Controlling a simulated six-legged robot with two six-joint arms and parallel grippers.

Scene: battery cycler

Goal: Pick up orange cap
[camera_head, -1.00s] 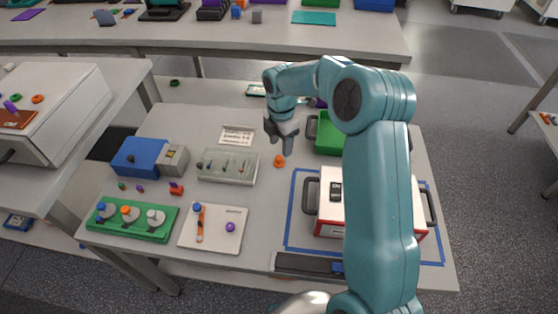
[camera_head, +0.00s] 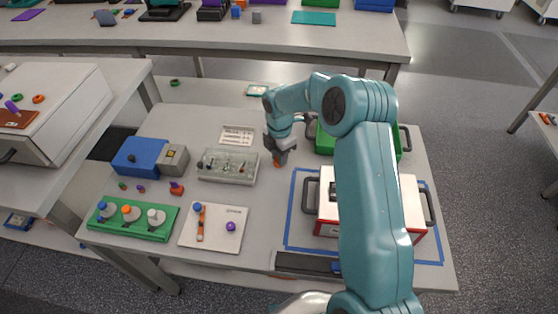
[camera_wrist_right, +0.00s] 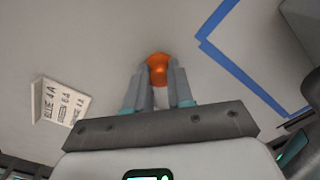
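The orange cap (camera_head: 278,162) stands on the table to the right of the clear box, mostly hidden by my right gripper (camera_head: 282,154). In the right wrist view the orange cap (camera_wrist_right: 158,66) shows between the fingertips of the right gripper (camera_wrist_right: 160,78). The fingers are on both sides of the cap, with a small gap between them. I cannot tell whether they press on it. My left gripper is not in view.
A clear box (camera_head: 228,178) lies left of the gripper, with a label card (camera_head: 237,136) behind it. A green bin (camera_head: 325,142) and a white-red case (camera_head: 326,200) are at the right. A green tray (camera_head: 160,230) and a white board (camera_head: 218,240) lie in front.

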